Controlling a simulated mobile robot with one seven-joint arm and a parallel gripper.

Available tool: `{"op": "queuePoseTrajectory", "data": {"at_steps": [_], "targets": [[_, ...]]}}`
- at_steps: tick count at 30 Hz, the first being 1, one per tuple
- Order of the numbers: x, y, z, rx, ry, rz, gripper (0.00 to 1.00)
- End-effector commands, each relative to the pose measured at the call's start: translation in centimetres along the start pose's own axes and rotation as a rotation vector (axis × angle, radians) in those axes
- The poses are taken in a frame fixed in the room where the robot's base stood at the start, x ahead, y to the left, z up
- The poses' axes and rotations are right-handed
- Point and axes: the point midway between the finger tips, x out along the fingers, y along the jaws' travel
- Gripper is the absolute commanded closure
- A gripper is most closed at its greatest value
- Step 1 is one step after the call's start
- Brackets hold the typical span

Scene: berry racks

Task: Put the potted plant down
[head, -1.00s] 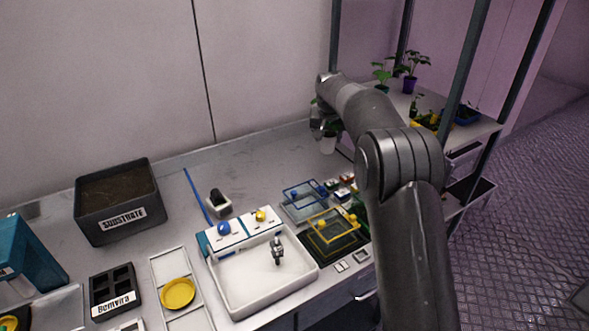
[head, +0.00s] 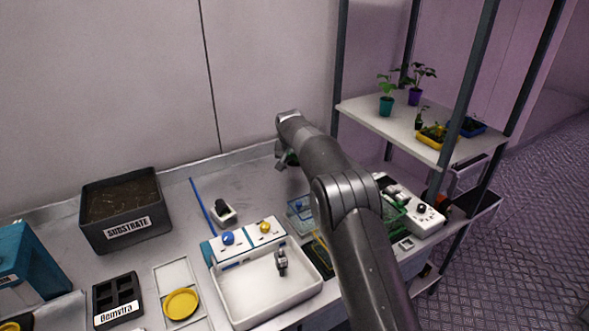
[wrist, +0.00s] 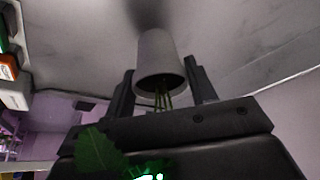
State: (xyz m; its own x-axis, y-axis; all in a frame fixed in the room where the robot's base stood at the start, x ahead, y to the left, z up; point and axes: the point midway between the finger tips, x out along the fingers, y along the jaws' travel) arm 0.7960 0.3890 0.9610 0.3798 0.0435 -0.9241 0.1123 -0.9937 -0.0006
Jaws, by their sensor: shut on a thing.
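The potted plant is a pale grey-white pot (wrist: 160,55) with thin green stems and a leaf (wrist: 97,152), seen in the wrist view. My gripper (wrist: 160,85) is shut on the pot, with one dark finger on each side. In the head view my gripper (head: 283,156) is over the back of the grey bench (head: 255,185), near the wall. My arm hides most of the plant there, with only a little dark green showing. A dark shadow lies on the pale surface close to the pot's base; I cannot tell whether they touch.
A white sink tray (head: 262,310) and a black substrate box (head: 125,230) stand left of my arm. A blue line (head: 200,207) marks the bench. A rack shelf (head: 360,117) at right holds plants in a teal pot (head: 386,106) and a purple pot (head: 415,97).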

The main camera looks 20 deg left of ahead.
Motion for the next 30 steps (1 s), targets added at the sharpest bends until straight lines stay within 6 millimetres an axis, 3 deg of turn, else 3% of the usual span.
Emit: {"op": "queuePoseTrajectory", "data": {"at_steps": [3,14,15,23,30], "targets": [[1.5,0.0,0.6,-0.001,-0.001,0.000,0.73],[1.9,0.0,0.8,0.000,0.001,0.000,0.73],[1.9,0.0,0.8,0.000,0.001,-0.001,0.48],[1.9,0.0,0.8,0.000,0.001,0.000,0.27],[1.8,0.0,0.8,0.000,0.001,-0.001,0.27]]}}
